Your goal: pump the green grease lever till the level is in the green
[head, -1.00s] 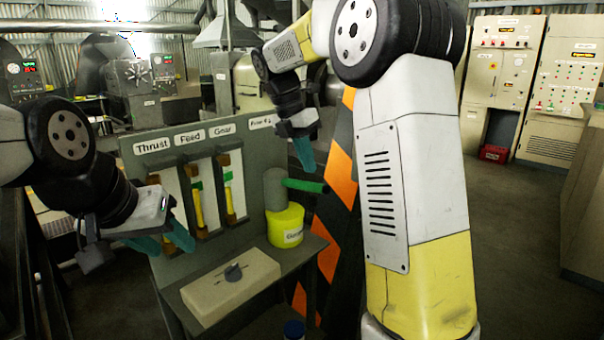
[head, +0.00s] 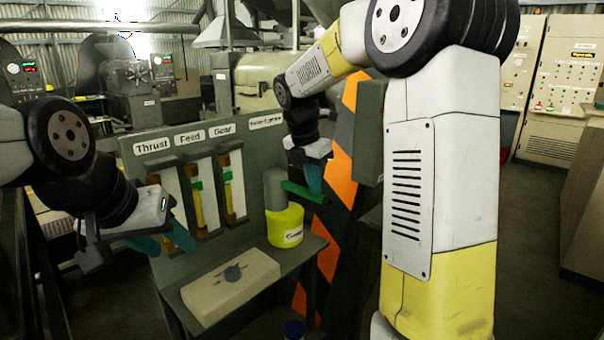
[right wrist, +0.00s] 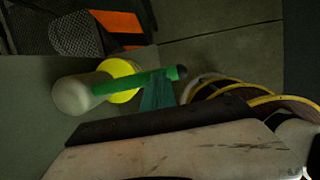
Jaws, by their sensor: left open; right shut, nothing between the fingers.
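The green grease lever (head: 305,192) sticks out to the right from a grey pump head (head: 275,188) above a yellow grease pot (head: 285,228). It slopes down toward its free end. My right gripper (head: 313,180) is shut and empty at the lever's outer part. In the right wrist view its teal fingers (right wrist: 158,94) overlap the lever (right wrist: 130,82) near the tip and seem to touch it. Tall gauges marked Thrust, Feed (head: 198,200) and Gear (head: 229,187) show yellow and green; which one shows grease I cannot tell. My left gripper (head: 170,240) is open, in front of the Thrust gauge's lower part.
A post with orange and black stripes (head: 337,180) stands behind the lever. A blue-capped item (head: 293,330) is at the bottom edge. Control cabinets stand far right.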

